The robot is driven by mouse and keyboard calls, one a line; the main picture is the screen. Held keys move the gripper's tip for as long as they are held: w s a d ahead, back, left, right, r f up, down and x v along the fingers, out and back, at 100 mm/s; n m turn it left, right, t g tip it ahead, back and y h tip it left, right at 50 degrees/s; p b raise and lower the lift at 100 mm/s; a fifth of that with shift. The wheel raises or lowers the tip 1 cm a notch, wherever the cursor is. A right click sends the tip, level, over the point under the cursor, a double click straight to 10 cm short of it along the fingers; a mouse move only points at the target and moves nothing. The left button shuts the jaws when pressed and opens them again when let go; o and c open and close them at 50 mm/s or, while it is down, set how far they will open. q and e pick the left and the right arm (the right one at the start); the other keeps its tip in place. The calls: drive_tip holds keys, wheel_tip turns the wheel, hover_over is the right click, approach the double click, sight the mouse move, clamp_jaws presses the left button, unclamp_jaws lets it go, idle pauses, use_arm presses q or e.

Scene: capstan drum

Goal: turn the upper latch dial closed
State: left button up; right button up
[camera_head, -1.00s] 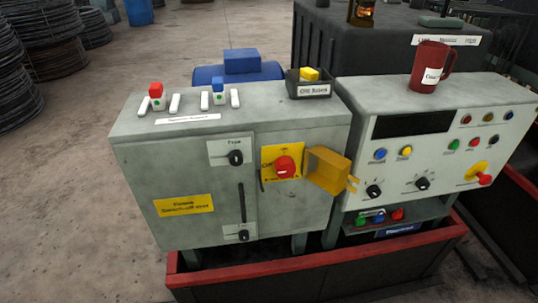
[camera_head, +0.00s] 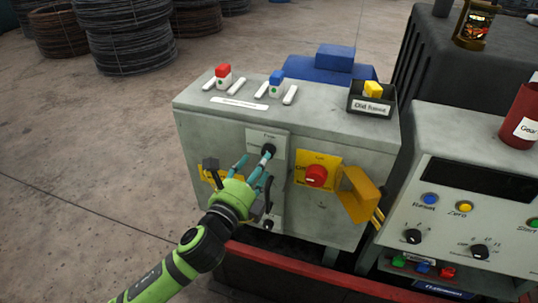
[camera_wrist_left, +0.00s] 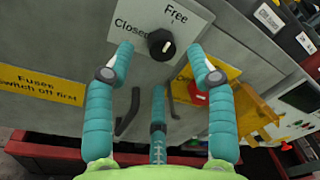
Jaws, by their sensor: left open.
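The upper latch dial (camera_head: 268,150) is a black round knob on a pale plate, high on the grey cabinet's front. In the left wrist view the dial (camera_wrist_left: 161,44) shows a small white mark, with "Closed" and "Free" lettered beside it. I cannot tell surely which word the mark points at. My left gripper (camera_head: 254,168) is open and empty in front of the cabinet. In the wrist view its teal fingers stand either side of the dial, apparently short of it, with a third finger below. My right gripper is not in view.
A red switch (camera_head: 317,175) on a yellow plate sits right of the dial, with a yellow flap (camera_head: 358,194) sticking out beside it. A dark handle (camera_wrist_left: 128,110) lies below the dial. A lower black dial (camera_head: 268,224) is partly behind my gripper. A control console (camera_head: 450,225) stands at right.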

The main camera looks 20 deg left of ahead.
use_arm(q)
drive_tip(key=w, duration=0.4)
drive_tip(key=shift+d, duration=0.4)
clamp_jaws()
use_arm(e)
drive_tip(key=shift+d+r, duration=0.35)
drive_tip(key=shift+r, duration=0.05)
